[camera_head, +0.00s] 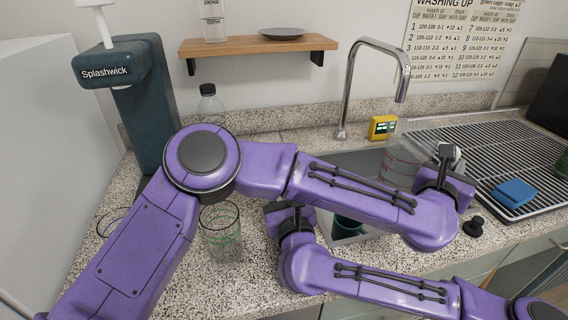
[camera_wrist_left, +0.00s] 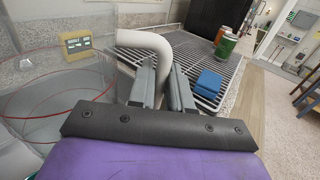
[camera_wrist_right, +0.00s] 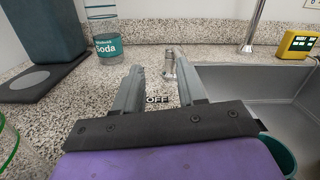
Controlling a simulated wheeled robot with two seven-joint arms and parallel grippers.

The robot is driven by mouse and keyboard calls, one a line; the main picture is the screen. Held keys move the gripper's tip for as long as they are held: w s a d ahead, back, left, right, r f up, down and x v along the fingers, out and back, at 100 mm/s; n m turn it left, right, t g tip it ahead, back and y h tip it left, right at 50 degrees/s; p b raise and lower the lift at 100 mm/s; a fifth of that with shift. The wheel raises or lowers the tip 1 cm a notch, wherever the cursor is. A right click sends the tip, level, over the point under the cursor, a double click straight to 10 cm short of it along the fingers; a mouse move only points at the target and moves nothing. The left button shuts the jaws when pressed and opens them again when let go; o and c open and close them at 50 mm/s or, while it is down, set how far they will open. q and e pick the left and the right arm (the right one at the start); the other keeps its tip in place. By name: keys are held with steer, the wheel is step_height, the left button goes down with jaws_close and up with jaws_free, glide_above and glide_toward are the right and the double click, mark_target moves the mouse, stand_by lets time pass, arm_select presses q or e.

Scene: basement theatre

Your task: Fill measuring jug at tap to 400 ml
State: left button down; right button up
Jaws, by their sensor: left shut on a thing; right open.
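The clear measuring jug (camera_head: 398,160) with red rings is over the sink, below the spout of the tall chrome tap (camera_head: 374,45). It also shows in the left wrist view (camera_wrist_left: 50,112). My left gripper (camera_head: 447,160) is shut on its pale handle (camera_wrist_left: 150,42). I cannot make out any water in the jug or coming from the spout. My right gripper (camera_wrist_right: 160,75) is open and empty at the counter left of the sink. A small metal tap control (camera_wrist_right: 170,62) stands ahead between its fingers, with the word OFF on the counter before it.
A yellow display box (camera_head: 383,127) stands behind the sink (camera_wrist_right: 238,85). A teal cup (camera_head: 347,223) is in the sink. A drying rack (camera_head: 475,150) with a blue sponge (camera_head: 514,192) is at right. A soda bottle (camera_wrist_right: 103,30) and a drinking glass (camera_head: 221,232) stand at left.

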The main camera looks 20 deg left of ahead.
steer(key=w+m, duration=0.1)
steer(key=w+d+m, duration=0.1)
steer(key=m, duration=0.1)
steer(key=shift+w+d+f+m+h, duration=0.15)
steer(key=shift+w+m+h, duration=0.15)
steer(key=shift+w, duration=0.1)
steer(key=shift+w+m, duration=0.3)
steer(key=x, duration=0.7)
steer(key=shift+a+f, duration=0.2)
steer(key=shift+f, duration=0.05)
jaws_close()
